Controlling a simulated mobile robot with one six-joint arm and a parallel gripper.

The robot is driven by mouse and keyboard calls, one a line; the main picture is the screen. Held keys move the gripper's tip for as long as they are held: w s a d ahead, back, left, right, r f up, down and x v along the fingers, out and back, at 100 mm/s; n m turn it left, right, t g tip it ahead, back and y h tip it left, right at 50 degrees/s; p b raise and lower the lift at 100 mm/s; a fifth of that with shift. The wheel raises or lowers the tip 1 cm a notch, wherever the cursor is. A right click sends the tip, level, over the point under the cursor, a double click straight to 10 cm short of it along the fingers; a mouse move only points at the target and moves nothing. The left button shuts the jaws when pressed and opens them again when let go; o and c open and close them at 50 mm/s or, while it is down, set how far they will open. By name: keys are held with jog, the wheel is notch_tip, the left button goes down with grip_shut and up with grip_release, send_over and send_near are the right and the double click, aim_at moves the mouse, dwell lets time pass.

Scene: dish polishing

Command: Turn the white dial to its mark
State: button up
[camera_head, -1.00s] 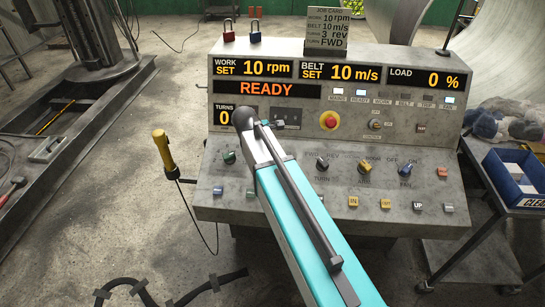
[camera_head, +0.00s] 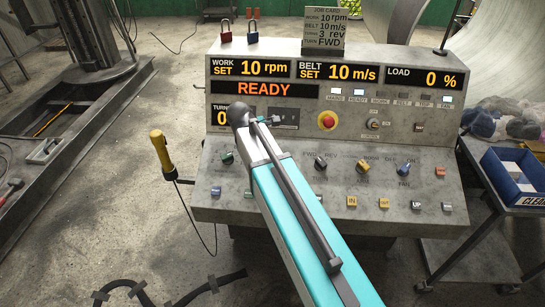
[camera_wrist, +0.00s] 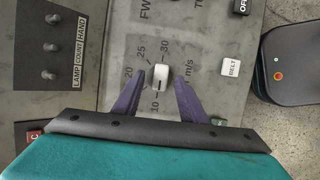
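The white dial (camera_wrist: 161,75) sits on the grey panel in the wrist view, ringed by printed numbers from 10 at the bottom to 30 at the top, with "m/s" to its right. A dark mark shows near the dial's lower end. My gripper (camera_wrist: 159,78) is open, one purple finger left of the dial and one right, with a visible gap on each side. Part of the scale is hidden by the left finger. In the head view my arm hides the dial and the fingers.
The console (camera_head: 290,149) reads WORK 10 rpm, BELT 10 m/s, READY. The job card (camera_head: 325,27) also lists belt 10 m/s. In the wrist view a BELT button (camera_wrist: 231,67) lies right of the dial and a lamp switch plate (camera_wrist: 48,55) at upper left. A red stop button (camera_head: 327,121) is nearby.

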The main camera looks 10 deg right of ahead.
jog(key=b+v, duration=0.2)
jog(key=v, duration=1)
dwell(0.7)
